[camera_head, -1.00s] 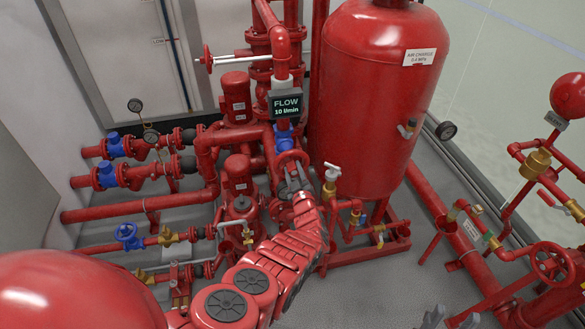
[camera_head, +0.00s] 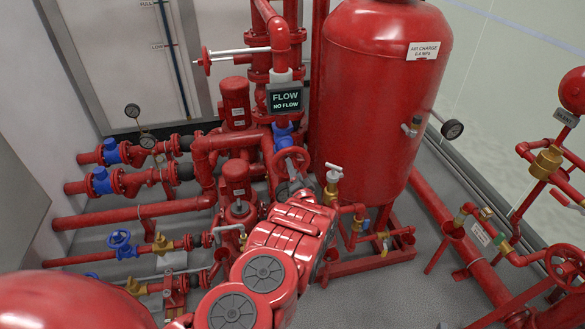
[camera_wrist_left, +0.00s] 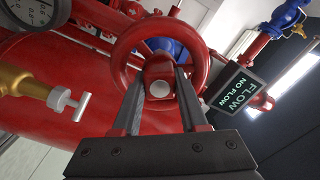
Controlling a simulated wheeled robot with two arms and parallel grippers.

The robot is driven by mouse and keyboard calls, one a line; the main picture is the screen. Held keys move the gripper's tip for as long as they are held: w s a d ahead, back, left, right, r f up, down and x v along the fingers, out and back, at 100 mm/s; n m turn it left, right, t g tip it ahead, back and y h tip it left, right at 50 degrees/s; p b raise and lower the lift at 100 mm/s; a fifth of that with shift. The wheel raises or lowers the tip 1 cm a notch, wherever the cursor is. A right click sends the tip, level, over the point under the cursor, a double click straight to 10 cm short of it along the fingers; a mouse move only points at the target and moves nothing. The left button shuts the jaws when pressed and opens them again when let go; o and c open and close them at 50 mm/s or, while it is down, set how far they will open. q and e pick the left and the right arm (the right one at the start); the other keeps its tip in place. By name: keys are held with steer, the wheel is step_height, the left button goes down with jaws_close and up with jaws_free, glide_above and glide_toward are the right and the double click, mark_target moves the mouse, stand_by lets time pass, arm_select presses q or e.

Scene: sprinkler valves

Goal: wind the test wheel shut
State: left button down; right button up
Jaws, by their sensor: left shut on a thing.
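The red test wheel (camera_head: 291,151) stands at the middle of the head view, beneath the flow display. In the left wrist view the red wheel (camera_wrist_left: 202,52) fills the upper middle, with a pale round hub end facing me. My left gripper (camera_head: 290,186) is at the wheel; in the left wrist view its two grey fingers (camera_wrist_left: 160,85) lie on either side of the hub and are shut on it. My right gripper is not in view.
A large red tank (camera_head: 375,100) stands right of the wheel. A brass valve with a pale T-handle (camera_head: 333,180) is close by on the right. Blue-bodied valves (camera_head: 110,152) and pipes lie left. Another red handwheel (camera_head: 566,264) is at far right. Grey floor shows at the lower right.

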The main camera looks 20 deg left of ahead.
arm_select(q)
steer(key=m, duration=0.4)
steer(key=shift+w+a+r, duration=0.1)
steer(key=shift+w+r, duration=0.05)
steer(key=shift+r, duration=0.25)
steer(key=c, duration=0.9)
jaws_free()
steer(key=shift+m, duration=0.9)
steer(key=o, duration=0.4)
steer(key=shift+r, duration=0.1)
steer(key=p+v, duration=0.4)
steer(key=f+p+v, duration=0.1)
steer(key=p+v, duration=0.1)
steer(key=v, duration=0.1)
steer(key=shift+p, duration=0.3)
